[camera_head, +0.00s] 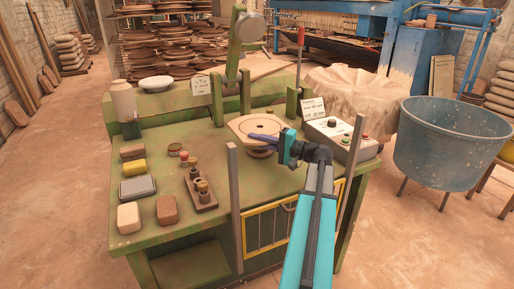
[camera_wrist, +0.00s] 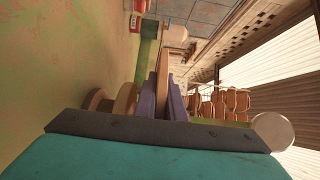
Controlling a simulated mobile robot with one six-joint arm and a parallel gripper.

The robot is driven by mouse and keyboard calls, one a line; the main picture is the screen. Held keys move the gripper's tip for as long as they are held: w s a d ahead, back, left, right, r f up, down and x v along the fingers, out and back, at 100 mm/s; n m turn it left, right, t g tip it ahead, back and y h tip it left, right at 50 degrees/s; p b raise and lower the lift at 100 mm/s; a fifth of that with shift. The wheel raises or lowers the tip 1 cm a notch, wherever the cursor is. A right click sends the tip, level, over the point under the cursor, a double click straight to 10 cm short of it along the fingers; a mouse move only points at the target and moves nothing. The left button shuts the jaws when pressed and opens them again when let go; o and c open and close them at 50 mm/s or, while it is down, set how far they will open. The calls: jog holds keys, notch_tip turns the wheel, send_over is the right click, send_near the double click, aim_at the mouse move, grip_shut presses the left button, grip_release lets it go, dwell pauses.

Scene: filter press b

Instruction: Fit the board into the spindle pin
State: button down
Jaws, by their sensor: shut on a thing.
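The board (camera_head: 258,125) is a pale wooden plate with cut corners and a small dark mark near its middle. It looks roughly level above the green bench. My gripper (camera_head: 254,138) is shut on its near edge. In the wrist view the board (camera_wrist: 163,68) shows edge-on between the two purple fingers (camera_wrist: 162,92). The spindle (camera_head: 261,151) shows just below the board, with a round wooden head (camera_wrist: 125,101) in the wrist view. The pin itself is hidden, and I cannot tell whether the board touches the spindle.
A control box (camera_head: 338,137) stands right of the board on the bench (camera_head: 222,170). A green upright arm (camera_head: 237,45) rises behind it. Sponges, blocks and a pin holder (camera_head: 200,190) lie at left. Grey posts (camera_head: 235,205) and a yellow-framed guard (camera_head: 262,232) stand at the front.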

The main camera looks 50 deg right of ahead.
dwell(0.3)
jog(key=shift+w+d, duration=0.25)
jog(key=shift+d, duration=0.15)
jog(key=shift+f, duration=1.8)
jog(key=shift+f, duration=0.15)
jog(key=c, duration=1.8)
grip_release()
jog(key=shift+c, duration=0.2)
jog(key=shift+r, duration=0.2)
jog(key=v, duration=1.2)
